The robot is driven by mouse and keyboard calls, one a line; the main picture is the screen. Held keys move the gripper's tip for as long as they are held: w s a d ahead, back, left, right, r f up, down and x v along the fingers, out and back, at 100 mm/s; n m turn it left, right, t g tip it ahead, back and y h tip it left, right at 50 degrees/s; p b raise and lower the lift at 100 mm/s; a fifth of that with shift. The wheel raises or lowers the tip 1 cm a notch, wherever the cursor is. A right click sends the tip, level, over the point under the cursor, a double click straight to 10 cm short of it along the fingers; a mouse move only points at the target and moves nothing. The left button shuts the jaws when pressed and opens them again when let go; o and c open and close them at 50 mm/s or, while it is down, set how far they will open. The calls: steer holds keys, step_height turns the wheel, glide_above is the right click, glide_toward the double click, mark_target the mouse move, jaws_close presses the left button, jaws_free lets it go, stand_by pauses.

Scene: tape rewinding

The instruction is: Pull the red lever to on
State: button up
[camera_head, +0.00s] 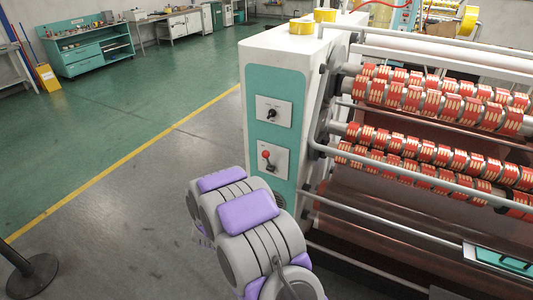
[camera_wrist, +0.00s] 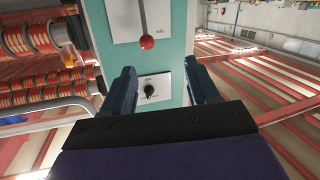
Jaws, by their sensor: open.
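The red lever (camera_head: 266,156) is a red ball on a short grey stem, set on a white plate on the teal front of the machine's end cabinet (camera_head: 258,80). In the wrist view, which looks upside down, the lever's red ball (camera_wrist: 147,42) is near the top, its stem running up from it. My gripper (camera_wrist: 160,70) is open and empty in the wrist view. Its dark fingers point at the panel, and the ball lies beyond the fingertips, untouched. In the head view my arm stands below the lever and the gripper cannot be made out.
A black rotary knob (camera_head: 271,114) on its own white plate sits above the lever; it also shows between my fingers in the wrist view (camera_wrist: 151,91). Rollers with red-and-gold tape (camera_head: 430,100) and metal bars fill the right.

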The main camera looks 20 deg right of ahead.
steer(key=h, duration=0.1)
glide_toward(263, 156)
steer(key=d, duration=0.1)
steer(key=shift+h, duration=0.3)
steer(key=x, duration=0.2)
steer(key=b+x, duration=0.1)
steer(key=x, duration=0.3)
steer(key=shift+w+a+f, duration=0.25)
steer(key=shift+w+a, duration=0.05)
steer(key=shift+a, duration=0.15)
steer(key=w+d, duration=0.1)
steer(key=d, duration=0.1)
steer(key=w+d+b, duration=0.1)
steer(key=w+d, duration=0.1)
steer(key=shift+d+f, duration=0.1)
steer(key=shift+d, duration=0.1)
steer(key=shift+w+a, duration=0.15)
steer(key=shift+a, duration=0.5)
steer(key=shift+c, duration=0.6)
steer(key=shift+d, duration=0.35)
steer(key=c, duration=0.5)
jaws_close()
